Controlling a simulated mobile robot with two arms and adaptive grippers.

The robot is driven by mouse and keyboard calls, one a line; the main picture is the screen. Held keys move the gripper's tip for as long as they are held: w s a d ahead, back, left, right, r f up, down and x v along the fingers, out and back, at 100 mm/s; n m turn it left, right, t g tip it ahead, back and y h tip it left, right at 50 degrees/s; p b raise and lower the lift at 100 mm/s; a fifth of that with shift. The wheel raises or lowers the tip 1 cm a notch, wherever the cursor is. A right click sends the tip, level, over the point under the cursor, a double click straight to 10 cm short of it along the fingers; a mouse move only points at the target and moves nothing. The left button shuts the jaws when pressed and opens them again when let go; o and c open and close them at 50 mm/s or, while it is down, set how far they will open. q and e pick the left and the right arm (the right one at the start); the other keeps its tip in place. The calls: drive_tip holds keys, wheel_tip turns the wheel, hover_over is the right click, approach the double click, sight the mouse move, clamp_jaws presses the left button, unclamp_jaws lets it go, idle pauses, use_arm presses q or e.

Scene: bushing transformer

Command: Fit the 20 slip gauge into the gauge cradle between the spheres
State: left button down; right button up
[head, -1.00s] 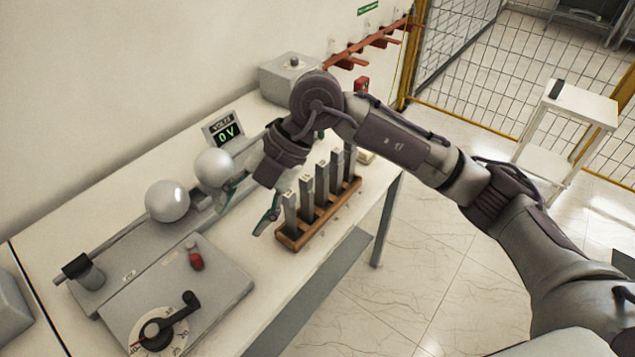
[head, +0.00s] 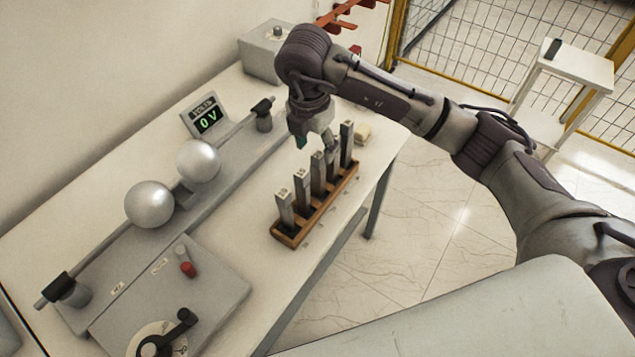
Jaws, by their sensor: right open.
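Several grey slip gauges stand upright in a wooden rack (head: 290,238) near the table's front edge. Their top marks are too small to read surely, so I cannot tell which is the 20 slip gauge. The nearest gauge (head: 285,208) stands at the rack's near end. Two pale spheres, the left one (head: 150,204) and the right one (head: 198,160), sit on a grey bench with the small gauge cradle (head: 184,194) between them, which looks empty. My right gripper (head: 316,144) points down, open, at the tops of the farther gauges, partly hiding them. My left gripper is not in view.
A voltmeter (head: 206,119) reading 0 V stands behind the spheres. A control panel (head: 215,282) with a red knob and a dial lies at the front left. A grey box (head: 266,50) stands at the back. Table between bench and rack is clear.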

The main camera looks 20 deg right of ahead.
sight(318, 163)
drive_tip(key=shift+s+d+f+p, duration=0.15)
drive_tip(key=shift+s+f+p, duration=0.3)
drive_tip(key=shift+f+p, duration=0.45)
wheel_tip(318, 163, down, 2)
drive_tip(key=shift+d+f+p, duration=0.1)
drive_tip(key=shift+f+p, duration=0.1)
drive_tip(key=shift+p, duration=0.25)
drive_tip(key=shift+w+f, duration=0.1)
drive_tip(key=shift+f, duration=0.3)
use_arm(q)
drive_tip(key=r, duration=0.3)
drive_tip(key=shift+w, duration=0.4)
use_arm(e)
clamp_jaws()
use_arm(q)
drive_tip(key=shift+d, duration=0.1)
